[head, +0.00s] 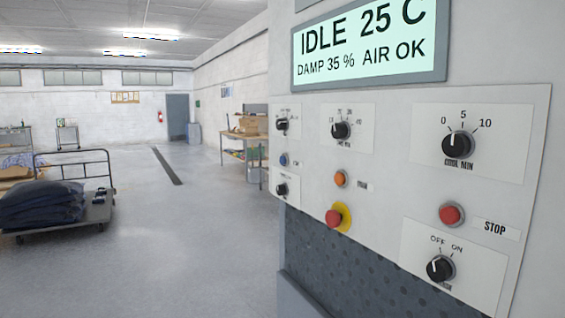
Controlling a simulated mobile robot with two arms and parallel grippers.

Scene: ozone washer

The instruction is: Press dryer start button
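The dryer control panel (385,195) fills the right side of the head view, seen at an angle. An orange button (340,179) sits mid-panel; its small label is too blurred to read. A small blue button (283,160) is near the panel's left edge, its label also unreadable. I cannot tell which button is the start button. A red button (452,214) is marked STOP. A red mushroom button (333,218) stands on a yellow plate. The display (370,45) reads IDLE 25 C, DAMP 35 %, AIR OK. Neither gripper is in view.
An OFF/ON knob (440,268) and a 0-5-10 dial (458,144) are on the panel's right. A cart (97,215) with dark sacks stands at left. A workbench (258,150) stands behind the machine. The floor (170,240) between is open.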

